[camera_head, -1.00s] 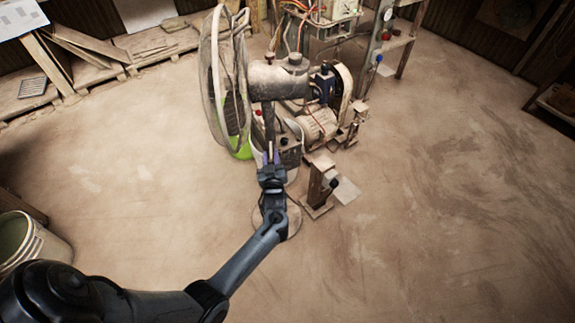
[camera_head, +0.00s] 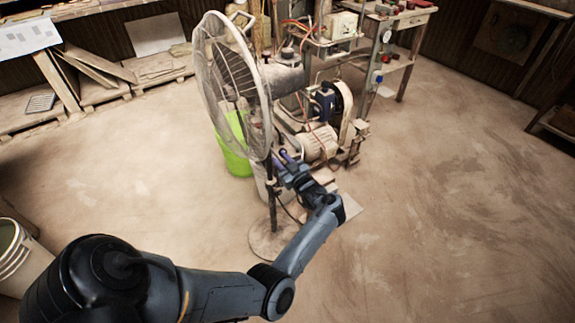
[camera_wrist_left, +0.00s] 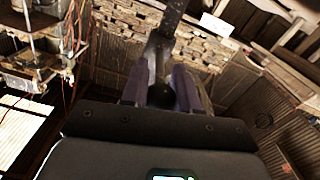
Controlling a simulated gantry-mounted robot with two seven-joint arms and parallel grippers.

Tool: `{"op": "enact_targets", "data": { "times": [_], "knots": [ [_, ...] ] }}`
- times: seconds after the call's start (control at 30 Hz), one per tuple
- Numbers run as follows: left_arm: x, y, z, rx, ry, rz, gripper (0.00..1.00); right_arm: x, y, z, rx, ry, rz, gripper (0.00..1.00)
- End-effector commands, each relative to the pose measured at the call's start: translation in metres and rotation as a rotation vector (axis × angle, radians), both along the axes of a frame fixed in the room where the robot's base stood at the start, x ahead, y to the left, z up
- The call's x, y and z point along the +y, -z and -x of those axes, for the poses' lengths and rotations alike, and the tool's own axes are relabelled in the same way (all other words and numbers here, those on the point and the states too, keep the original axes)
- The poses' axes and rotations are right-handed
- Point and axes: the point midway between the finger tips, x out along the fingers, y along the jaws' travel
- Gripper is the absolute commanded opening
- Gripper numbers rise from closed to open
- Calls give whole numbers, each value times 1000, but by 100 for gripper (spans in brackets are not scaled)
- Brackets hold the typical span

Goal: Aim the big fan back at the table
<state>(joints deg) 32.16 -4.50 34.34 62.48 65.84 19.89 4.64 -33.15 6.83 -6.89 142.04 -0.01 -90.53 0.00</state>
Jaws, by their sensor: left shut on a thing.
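The big fan (camera_head: 232,85) is a dusty pedestal fan with a round wire cage, standing upright on a round base (camera_head: 262,240). Its cage faces left and partly toward the front of the head view. The motor housing is behind the cage, to the right. My left gripper (camera_head: 284,158) is below the fan head, at the dark pole, with its arm reaching in from the lower left. In the left wrist view, the fingers (camera_wrist_left: 167,88) are closed around a dark bar of the fan (camera_wrist_left: 167,32). A wooden table (camera_head: 408,18) stands at the back right. My right gripper is not in view.
A green bucket (camera_head: 236,150) stands behind the fan. A motor-driven machine (camera_head: 320,140) stands close on its right. A pale bucket (camera_head: 14,255) is at the left edge. Boards lean at the back left. The floor at the right is clear.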

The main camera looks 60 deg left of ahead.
Motion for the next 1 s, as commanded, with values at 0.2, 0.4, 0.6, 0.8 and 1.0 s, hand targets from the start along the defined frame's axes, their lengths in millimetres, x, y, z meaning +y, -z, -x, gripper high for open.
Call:
{"op": "enact_targets", "data": {
  "times": [0.2,0.4,0.6,0.8,1.0],
  "knots": [
    [0,1,-1,0,2,4,0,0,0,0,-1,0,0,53],
    [1,1,0,0,2,3,45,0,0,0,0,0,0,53],
    [1,0,0,0,0,2,53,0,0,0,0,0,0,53],
    [-1,0,0,0,0,1,53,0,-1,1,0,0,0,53],
    [-21,-1,-2,0,3,4,53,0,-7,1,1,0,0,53]
  ]
}}
